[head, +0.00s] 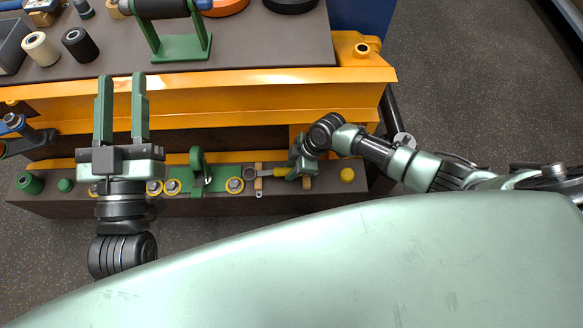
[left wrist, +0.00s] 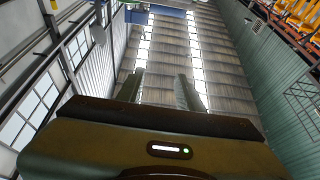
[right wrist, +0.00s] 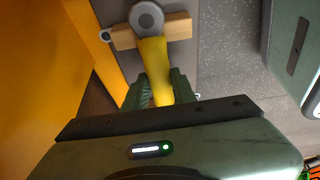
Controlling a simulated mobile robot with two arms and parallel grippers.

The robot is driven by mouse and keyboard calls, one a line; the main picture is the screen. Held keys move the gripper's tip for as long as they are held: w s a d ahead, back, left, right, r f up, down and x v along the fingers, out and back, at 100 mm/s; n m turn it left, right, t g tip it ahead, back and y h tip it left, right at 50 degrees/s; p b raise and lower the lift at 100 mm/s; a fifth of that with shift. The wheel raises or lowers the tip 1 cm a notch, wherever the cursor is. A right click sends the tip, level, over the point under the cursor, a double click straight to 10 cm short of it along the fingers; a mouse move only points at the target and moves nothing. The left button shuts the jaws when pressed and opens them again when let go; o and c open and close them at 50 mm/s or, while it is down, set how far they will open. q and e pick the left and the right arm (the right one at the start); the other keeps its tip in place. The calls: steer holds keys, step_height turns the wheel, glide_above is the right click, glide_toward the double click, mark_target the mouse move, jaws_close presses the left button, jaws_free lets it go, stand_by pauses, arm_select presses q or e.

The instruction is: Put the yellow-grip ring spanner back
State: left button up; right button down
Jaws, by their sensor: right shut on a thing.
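The yellow-grip ring spanner (head: 281,172) lies sideways over the narrow brown shelf (head: 216,207), its grey ring end to the left. My right gripper (head: 296,168) is shut on its yellow grip. In the right wrist view the yellow grip (right wrist: 154,68) sits between the fingers (right wrist: 159,92), and the grey ring (right wrist: 146,18) is in front of a pale wooden block (right wrist: 172,28). I cannot tell whether the spanner touches the block. A second wooden block (head: 307,182) shows by the gripper. My left gripper (head: 122,92) is open and empty; its fingers (left wrist: 160,90) also show apart in the left wrist view.
A green bracket (head: 197,168) and several yellow-rimmed round pieces stand left of the spanner. A yellow ball or knob (head: 347,175) is to the right. Behind is an orange-edged bench (head: 230,85) with a green stand (head: 182,48) and rollers. Grey floor (head: 465,80) lies right.

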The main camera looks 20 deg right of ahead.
arm_select(q)
steer(key=shift+r, duration=0.35)
arm_select(e)
steer(key=c, duration=1.1)
jaws_free()
steer(key=shift+c, duration=0.2)
